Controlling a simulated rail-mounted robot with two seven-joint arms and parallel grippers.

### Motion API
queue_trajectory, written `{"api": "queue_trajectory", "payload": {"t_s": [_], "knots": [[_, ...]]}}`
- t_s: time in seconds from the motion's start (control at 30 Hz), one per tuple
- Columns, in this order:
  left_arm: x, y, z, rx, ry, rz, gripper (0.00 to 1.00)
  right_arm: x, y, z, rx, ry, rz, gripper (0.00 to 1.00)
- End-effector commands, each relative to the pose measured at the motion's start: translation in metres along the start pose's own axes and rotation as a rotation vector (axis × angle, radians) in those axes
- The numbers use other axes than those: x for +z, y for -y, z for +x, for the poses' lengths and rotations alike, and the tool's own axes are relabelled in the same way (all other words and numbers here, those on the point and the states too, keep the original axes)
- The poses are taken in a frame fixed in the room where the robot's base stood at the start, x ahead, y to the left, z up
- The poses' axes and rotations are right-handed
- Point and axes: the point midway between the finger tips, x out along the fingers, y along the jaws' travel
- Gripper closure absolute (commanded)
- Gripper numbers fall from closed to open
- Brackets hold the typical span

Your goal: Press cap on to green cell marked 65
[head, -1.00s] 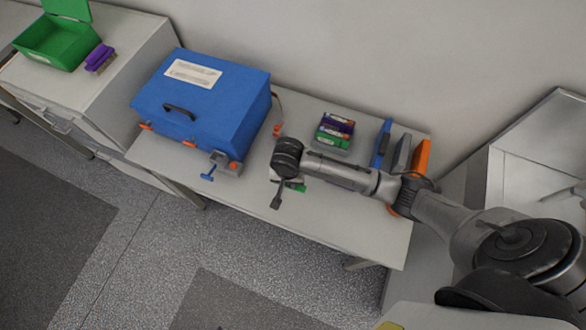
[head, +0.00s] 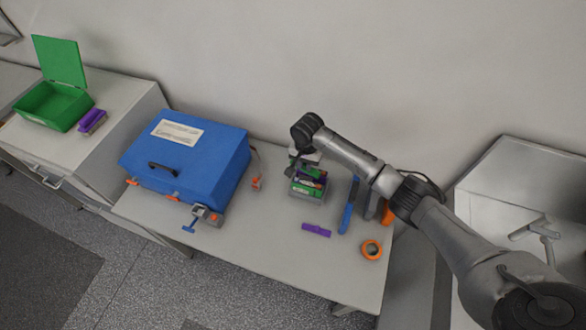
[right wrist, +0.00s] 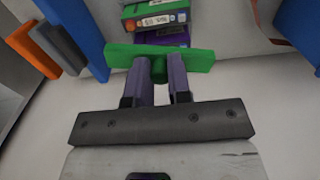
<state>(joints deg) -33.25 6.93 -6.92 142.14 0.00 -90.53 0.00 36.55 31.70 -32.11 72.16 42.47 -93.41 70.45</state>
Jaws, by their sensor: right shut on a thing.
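My right gripper (right wrist: 160,95) is shut on the short stem of a green bar-shaped cap (right wrist: 190,60), held crosswise in front of the fingers. In the head view this gripper (head: 297,165) is beside the cell holder (head: 305,197), partly hidden by its own wrist. The holder carries several cells, among them a green one (head: 304,189) and a purple one (head: 312,173). The right wrist view shows a green cell with a white label (right wrist: 155,20) and a purple cell (right wrist: 175,41) just beyond the cap. The number 65 cannot be read. My left gripper is out of view.
A large blue box (head: 195,165) with clamps stands left on the table. A purple bar (head: 316,230), an orange ring (head: 371,249) and upright blue (head: 348,205) and grey slabs are right of centre. An open green box (head: 50,107) and purple item (head: 92,121) stand far left.

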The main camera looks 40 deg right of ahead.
Motion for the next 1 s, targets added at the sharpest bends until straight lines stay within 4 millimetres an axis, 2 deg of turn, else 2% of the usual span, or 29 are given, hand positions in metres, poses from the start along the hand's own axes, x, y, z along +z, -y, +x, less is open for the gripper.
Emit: {"api": "queue_trajectory", "payload": {"t_s": [0.13, 0.43, 0.73, 1.0], "knots": [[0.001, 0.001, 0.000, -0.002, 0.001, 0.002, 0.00, -0.009, -0.006, 0.018, -0.002, -0.001, -0.078, 1.00], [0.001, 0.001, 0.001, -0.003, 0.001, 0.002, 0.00, -0.009, 0.001, 0.019, -0.003, -0.002, -0.246, 1.00], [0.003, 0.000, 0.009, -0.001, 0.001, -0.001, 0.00, -0.009, 0.001, 0.026, -0.002, -0.003, -0.269, 1.00], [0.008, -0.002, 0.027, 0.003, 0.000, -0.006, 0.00, -0.009, 0.001, 0.043, -0.002, -0.003, -0.267, 1.00]]}}
